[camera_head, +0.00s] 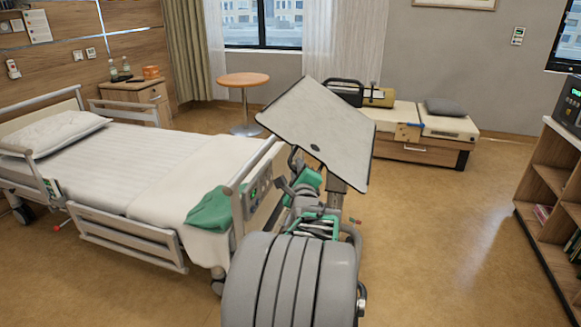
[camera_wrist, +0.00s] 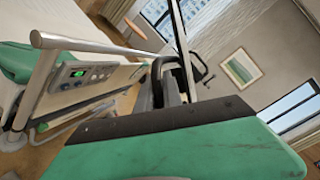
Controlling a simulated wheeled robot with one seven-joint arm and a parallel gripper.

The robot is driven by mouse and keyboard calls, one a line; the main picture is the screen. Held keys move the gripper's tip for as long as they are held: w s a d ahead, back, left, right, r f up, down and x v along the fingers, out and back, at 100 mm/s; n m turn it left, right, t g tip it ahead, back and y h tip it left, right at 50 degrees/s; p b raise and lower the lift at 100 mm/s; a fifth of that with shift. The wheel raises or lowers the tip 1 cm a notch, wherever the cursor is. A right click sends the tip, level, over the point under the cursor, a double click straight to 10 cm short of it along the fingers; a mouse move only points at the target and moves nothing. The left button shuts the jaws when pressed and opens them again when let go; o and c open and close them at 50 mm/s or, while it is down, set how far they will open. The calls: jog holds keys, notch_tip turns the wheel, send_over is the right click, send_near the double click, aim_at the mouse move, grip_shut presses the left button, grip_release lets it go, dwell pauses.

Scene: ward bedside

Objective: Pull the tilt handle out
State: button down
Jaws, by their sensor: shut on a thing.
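The overbed table's pale top (camera_head: 320,128) is steeply tilted in the head view, with a dark round spot on it. My gripper (camera_head: 295,163) is at the left underside edge of this top, between it and the bed's foot end. In the wrist view my gripper's dark fingers (camera_wrist: 168,88) are close together, beyond my green housing. They are shut on the tilt handle, which is small and mostly hidden by the fingers and the top. I cannot make out how far out the handle stands.
The bed's footboard (camera_head: 257,190) with its control panel (camera_wrist: 84,74) is close on the left, with a green cloth (camera_head: 210,210) beside it. A round table (camera_head: 243,80) and low bench (camera_head: 420,148) stand behind. The floor (camera_head: 440,240) at right is clear before the shelf (camera_head: 548,183).

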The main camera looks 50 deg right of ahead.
jog(key=c, duration=1.5)
grip_release()
jog(key=shift+a, duration=0.15)
jog(key=v, duration=0.7)
jog(key=shift+s+a+p, duration=0.25)
jog(key=shift+s+p, duration=0.05)
